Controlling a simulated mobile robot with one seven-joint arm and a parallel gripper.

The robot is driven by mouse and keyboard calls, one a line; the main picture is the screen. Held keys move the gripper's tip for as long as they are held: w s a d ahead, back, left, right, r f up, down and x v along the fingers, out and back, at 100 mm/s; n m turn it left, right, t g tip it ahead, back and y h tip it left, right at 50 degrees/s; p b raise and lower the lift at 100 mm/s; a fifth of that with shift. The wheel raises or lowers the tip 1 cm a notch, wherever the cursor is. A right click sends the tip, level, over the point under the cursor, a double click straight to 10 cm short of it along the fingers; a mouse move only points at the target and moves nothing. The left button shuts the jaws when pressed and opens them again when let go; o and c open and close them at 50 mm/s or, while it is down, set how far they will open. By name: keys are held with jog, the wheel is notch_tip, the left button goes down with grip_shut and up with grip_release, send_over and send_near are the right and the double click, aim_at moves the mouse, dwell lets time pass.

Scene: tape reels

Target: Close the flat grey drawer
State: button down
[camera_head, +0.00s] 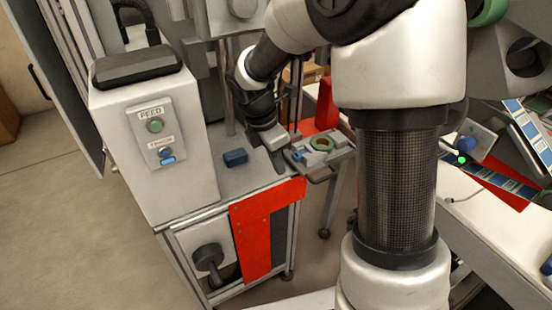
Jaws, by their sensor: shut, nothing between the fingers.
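The flat grey drawer (337,161) looks like a shallow grey tray, sticking out to the right beside the grey machine table, near the middle of the view. A green ring (323,144) lies on it, with a small blue part (299,156) near its left end. My gripper (279,168) points down just left of the drawer, over the table top. It is shut and empty. The fingertips are small and dark here, and I cannot tell whether they touch the drawer. My arm crosses the right of the view and hides what is behind it.
A small blue block (235,158) lies on the table top (232,182), left of my gripper. A white control box (140,130) with a green and a blue button stands at the left. A red upright piece (326,105) stands behind the drawer.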

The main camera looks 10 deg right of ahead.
aim_at(304, 170)
jog(key=w+d+f+b, duration=0.1)
jog(key=d+f, duration=0.2)
jog(key=d, duration=0.1)
jog(key=shift+w+d+f+b, duration=0.2)
jog(key=shift+d+f+b, duration=0.05)
jog(key=shift+d+b, duration=0.1)
jog(key=shift+w+d+r+p, duration=0.1)
jog(key=shift+d+r+p, duration=0.05)
jog(key=shift+d+p, duration=0.35)
jog(key=shift+w+d+r+p, duration=0.1)
jog(key=shift+d+p, duration=0.3)
jog(key=shift+p, duration=0.15)
jog(key=shift+w+d+f, duration=0.15)
jog(key=shift+d+f, duration=0.05)
jog(key=shift+d, duration=0.2)
